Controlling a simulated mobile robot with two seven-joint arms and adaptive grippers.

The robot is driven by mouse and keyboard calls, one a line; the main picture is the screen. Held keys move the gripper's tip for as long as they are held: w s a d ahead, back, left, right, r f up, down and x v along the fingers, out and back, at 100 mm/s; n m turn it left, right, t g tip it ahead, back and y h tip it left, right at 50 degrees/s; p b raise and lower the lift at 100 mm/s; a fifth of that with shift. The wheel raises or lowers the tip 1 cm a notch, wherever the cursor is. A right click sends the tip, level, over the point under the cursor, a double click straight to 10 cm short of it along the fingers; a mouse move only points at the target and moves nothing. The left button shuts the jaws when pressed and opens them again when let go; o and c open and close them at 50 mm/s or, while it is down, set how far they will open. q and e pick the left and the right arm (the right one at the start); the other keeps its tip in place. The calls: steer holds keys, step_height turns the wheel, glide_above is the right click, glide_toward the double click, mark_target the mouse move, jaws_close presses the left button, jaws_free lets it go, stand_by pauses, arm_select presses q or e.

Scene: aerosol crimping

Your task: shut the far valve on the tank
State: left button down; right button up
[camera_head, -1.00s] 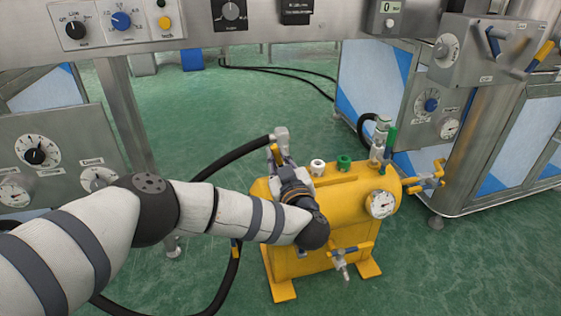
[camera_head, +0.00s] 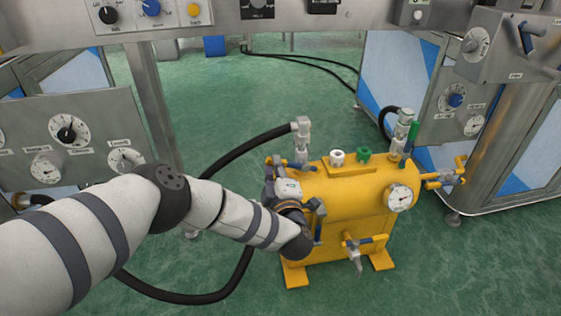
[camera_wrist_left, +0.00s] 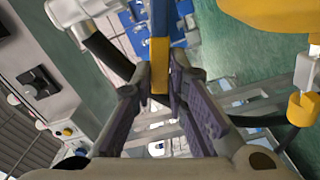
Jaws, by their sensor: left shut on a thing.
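The yellow tank (camera_head: 345,185) stands on the green floor in the head view, and part of it shows at the top right of the left wrist view (camera_wrist_left: 270,12). At its far left end a grey valve fitting (camera_head: 302,135) joins a black hose. My left gripper (camera_head: 279,163) is beside this end, just left of and below the fitting. In the left wrist view its fingers (camera_wrist_left: 159,80) are shut on a yellow and blue valve handle (camera_wrist_left: 159,52). The fingers and wrist hide most of the handle in the head view. My right gripper is not in view.
A black hose (camera_head: 245,147) runs past my left arm. Steel machine panels (camera_head: 70,140) stand at both sides.

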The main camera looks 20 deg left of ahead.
arm_select(q)
steer(key=shift+s+a+f+n+b, duration=0.15)
steer(key=shift+f+n+b, duration=0.6)
steer(key=shift+f+n, duration=1.05)
steer(key=shift+r+n, duration=0.15)
steer(key=shift+n, duration=0.15)
steer(key=c, duration=1.6)
jaws_free()
steer(key=v, duration=1.2)
